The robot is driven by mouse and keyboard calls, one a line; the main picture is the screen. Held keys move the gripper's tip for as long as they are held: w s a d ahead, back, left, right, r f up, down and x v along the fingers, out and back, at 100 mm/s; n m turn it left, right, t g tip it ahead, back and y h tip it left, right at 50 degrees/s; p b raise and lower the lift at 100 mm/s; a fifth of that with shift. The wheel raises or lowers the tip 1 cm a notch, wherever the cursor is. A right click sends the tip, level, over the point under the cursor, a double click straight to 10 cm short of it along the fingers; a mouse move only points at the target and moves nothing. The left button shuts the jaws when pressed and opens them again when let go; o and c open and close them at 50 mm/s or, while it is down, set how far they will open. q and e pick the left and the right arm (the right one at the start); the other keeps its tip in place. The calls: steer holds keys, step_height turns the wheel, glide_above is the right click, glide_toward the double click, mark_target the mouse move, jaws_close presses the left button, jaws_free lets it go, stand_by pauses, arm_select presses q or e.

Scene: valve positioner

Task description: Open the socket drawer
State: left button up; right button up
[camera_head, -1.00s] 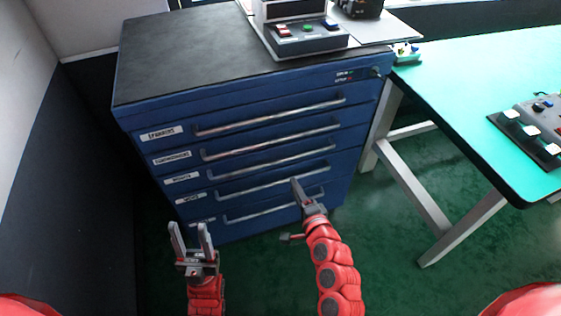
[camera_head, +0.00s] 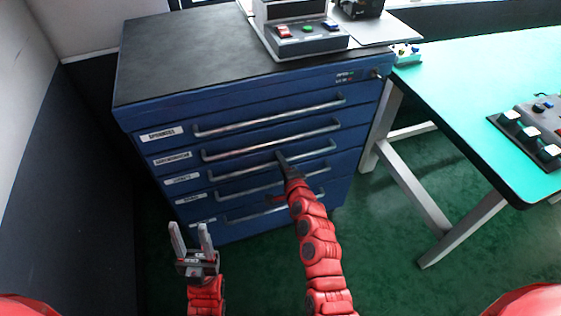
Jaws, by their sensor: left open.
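A blue drawer cabinet (camera_head: 140,118) has a stack of drawers, each with a long silver bar handle and a white label at its left. The top label reads as spanners; the lower labels are too small to read surely, so I cannot tell which drawer is the socket drawer. All drawers look shut. My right gripper (camera_head: 281,157) is at the third drawer's handle (camera_head: 240,171), its tips overlapping the bar; whether it grips or touches it I cannot tell. My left gripper (camera_head: 189,228) is open and empty, low in front of the cabinet's left side.
A grey control box (camera_head: 308,40) with coloured buttons stands on the cabinet's black top. A lock (camera_head: 376,73) sits at its upper right corner. A green-topped table (camera_head: 470,95) with grey legs stands to the right. A dark wall is on the left. Green floor lies clear in front.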

jaws_close()
stand_by(1.4)
